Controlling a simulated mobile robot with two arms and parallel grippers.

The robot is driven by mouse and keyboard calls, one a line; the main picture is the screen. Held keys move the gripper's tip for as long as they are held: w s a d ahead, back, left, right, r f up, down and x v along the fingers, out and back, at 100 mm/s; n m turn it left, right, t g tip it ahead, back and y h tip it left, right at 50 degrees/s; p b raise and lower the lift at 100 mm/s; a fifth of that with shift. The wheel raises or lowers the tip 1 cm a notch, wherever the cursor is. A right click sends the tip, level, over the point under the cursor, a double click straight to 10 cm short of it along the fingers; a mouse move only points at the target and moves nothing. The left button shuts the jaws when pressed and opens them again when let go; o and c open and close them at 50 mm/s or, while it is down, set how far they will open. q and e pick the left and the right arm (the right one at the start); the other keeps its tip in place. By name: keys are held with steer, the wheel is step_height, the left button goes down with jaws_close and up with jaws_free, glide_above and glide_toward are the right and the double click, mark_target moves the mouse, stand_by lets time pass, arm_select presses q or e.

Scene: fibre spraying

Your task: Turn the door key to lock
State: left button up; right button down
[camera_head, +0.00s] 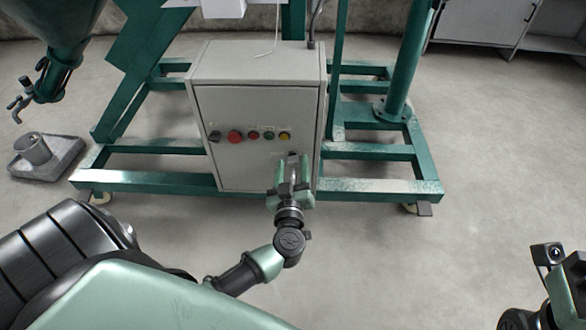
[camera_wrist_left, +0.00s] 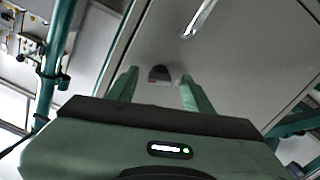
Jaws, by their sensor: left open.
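The grey control cabinet (camera_head: 258,100) stands in the green frame, its door facing me. My left gripper (camera_head: 293,160) is at the lower right of the door, open, with its fingers pointing at it. In the left wrist view, a small dark rounded piece (camera_wrist_left: 159,73), apparently the door key or its lock, shows between the spread fingertips (camera_wrist_left: 158,79). I see no clear grip on it. In the head view the fingers largely hide that spot. Part of my right arm's end (camera_head: 562,290) shows at the lower right; its fingers cannot be made out.
A row of coloured buttons and a black rotary switch (camera_head: 214,136) lies across the door left of my gripper. A silver bar (camera_wrist_left: 198,18) shows in the left wrist view. Green frame beams (camera_head: 385,185) surround the cabinet's foot. The floor (camera_head: 420,250) to the right is clear.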

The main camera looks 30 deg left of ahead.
arm_select(q)
steer(key=shift+w+a, duration=0.15)
steer(key=shift+w, duration=0.05)
jaws_close()
